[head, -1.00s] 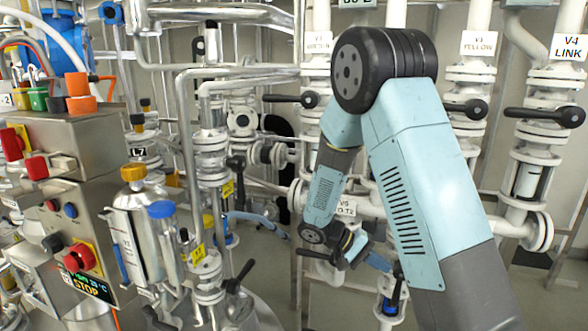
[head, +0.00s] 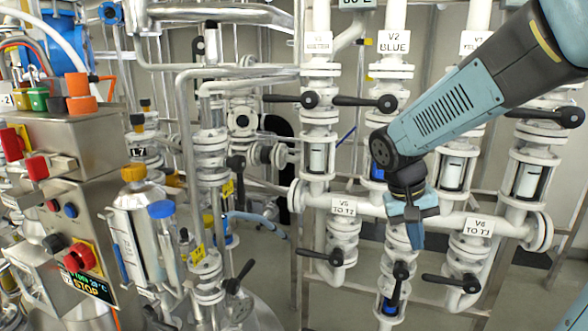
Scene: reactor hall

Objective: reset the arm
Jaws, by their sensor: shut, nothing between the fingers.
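My arm reaches in from the upper right of the head view, and its light blue and dark grey forearm slants down to the left. My gripper (head: 412,236) points downward in front of the white pipework and is shut with nothing in it. It overlaps the horizontal white pipe between the V5 TO T2 label (head: 343,207) and the V6 TO T3 label (head: 479,226). I cannot tell whether it touches the pipe. The upper part of my arm is out of view.
Valves with black handles stand behind my arm, such as the V2 handle (head: 365,102) and the V5 handle (head: 322,256). A steel control box (head: 75,160) with a red stop button (head: 80,257) stands at the left. A steel vessel (head: 140,240) is beside it.

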